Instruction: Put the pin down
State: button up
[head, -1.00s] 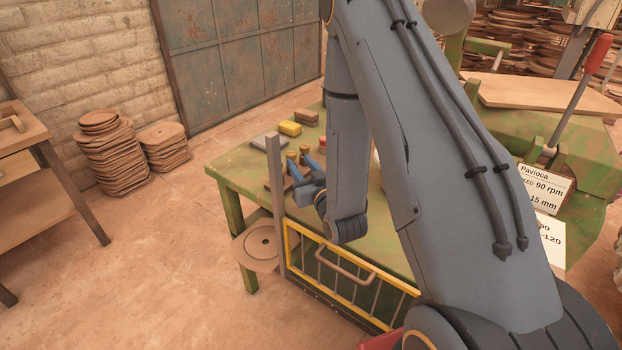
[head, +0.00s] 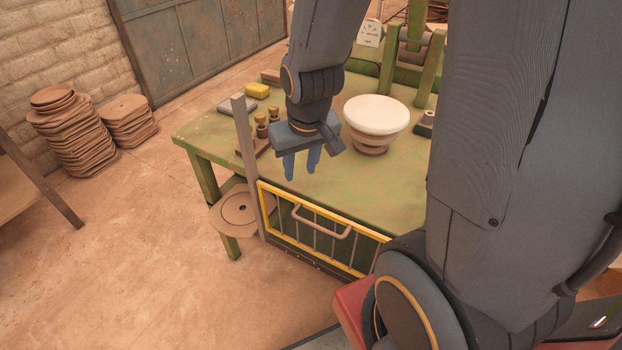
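Two short upright pins with brass-coloured tops, a nearer one (head: 261,127) and a farther one (head: 274,114), stand on a small brown block at the left of the green table (head: 375,190). I cannot tell which of them is the task's pin. My gripper (head: 301,164) is just right of and nearer than the pins, apart from them, with its blue fingers pointing down above the table. The fingers are spread, and I see nothing held between them. My gripper's body hides part of the block's right side.
A white bowl-shaped piece on a brown base (head: 374,117) stands right of my gripper. A yellow block (head: 257,90) and a grey plate (head: 237,105) lie behind the pins. A grey post (head: 244,140) and yellow-framed gate (head: 320,228) stand at the front edge.

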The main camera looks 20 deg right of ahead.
jog(key=s+r+g, duration=0.2)
jog(key=s, duration=0.4)
jog(key=shift+s+a, duration=0.2)
jog(key=shift+s, duration=0.2)
